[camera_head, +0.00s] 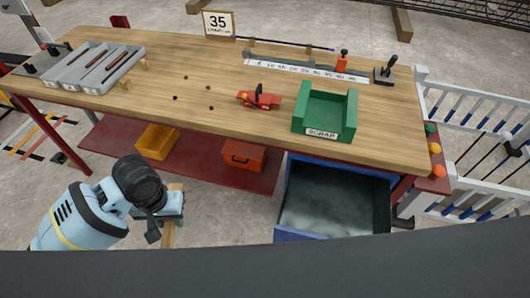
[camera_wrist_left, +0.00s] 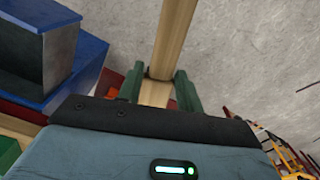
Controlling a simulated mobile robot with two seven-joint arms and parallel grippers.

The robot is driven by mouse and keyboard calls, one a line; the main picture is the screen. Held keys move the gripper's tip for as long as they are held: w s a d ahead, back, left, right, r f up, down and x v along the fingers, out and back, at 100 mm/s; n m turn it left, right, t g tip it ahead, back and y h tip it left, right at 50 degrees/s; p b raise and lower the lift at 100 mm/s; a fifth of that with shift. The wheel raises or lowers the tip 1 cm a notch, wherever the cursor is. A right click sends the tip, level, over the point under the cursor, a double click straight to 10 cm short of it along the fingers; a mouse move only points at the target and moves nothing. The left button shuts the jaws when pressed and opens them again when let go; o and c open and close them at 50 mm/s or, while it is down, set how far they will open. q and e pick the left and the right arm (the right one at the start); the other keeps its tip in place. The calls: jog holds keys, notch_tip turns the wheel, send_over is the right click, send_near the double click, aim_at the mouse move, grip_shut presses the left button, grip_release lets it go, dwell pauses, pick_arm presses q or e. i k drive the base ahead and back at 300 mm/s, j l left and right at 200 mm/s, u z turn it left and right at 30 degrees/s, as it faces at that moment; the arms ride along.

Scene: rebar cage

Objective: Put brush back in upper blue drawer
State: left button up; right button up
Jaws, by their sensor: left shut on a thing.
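My left gripper (camera_head: 170,217) is at the lower left in the head view, in front of the workbench and left of the drawer. It is shut on a pale wooden handle (camera_head: 168,238), taken to be the brush. In the left wrist view the green fingers of my left gripper (camera_wrist_left: 158,90) close on both sides of this handle (camera_wrist_left: 176,35), which runs to the top edge. No bristles show. The blue drawer (camera_head: 300,236) is pulled open below the bench's right part, its visible grey inside empty. Its blue side also shows in the left wrist view (camera_wrist_left: 85,52). My right gripper is not in view.
The wooden bench top (camera_head: 200,75) bears a green scrap bin (camera_head: 325,113), a red tool (camera_head: 259,98) and a grey tray (camera_head: 93,75). An orange bin (camera_head: 157,141) and a red toolbox (camera_head: 243,157) sit on the lower shelf. Concrete floor between gripper and drawer looks clear.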

aim_at(316, 209)
jog(key=k+l, duration=0.1)
jog(key=l, duration=0.3)
jog(key=k+l, duration=0.15)
jog(key=l, duration=0.25)
jog(key=k+l, duration=0.1)
jog(key=l, duration=0.3)
jog(key=k+l, duration=0.15)
jog(key=l, duration=0.25)
jog(key=k+l, duration=0.1)
jog(key=l, duration=0.3)
